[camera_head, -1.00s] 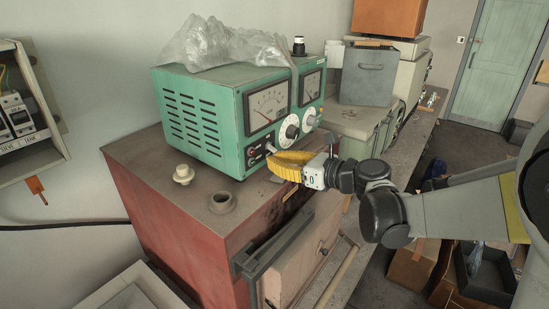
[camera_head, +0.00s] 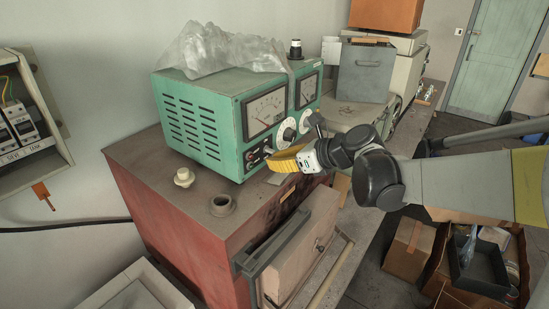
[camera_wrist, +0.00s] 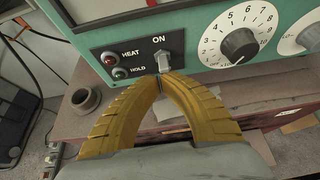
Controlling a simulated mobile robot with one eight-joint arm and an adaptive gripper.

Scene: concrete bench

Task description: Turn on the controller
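The controller (camera_head: 212,126) is a green metal box with vents, meters and dials, standing on a reddish cabinet. In the wrist view its black switch plate (camera_wrist: 120,62) carries red HEAT and green HOLD lamps. A pale toggle switch (camera_wrist: 165,63) sits under the word ON; I cannot tell its position for sure. My gripper (camera_wrist: 161,76), with yellow ribbed fingers, is shut, its tips together just below the toggle. Contact with the toggle cannot be told. In the head view my gripper (camera_head: 270,163) is at the lower front of the controller and hides part of the panel.
Clear plastic wrap (camera_head: 220,50) and a small black-topped object (camera_head: 295,48) rest on top of the controller. A white knob-like piece (camera_head: 184,177) and a brown ring (camera_head: 222,204) lie on the cabinet top (camera_head: 150,160). A grey box (camera_head: 366,72) stands behind to the right.

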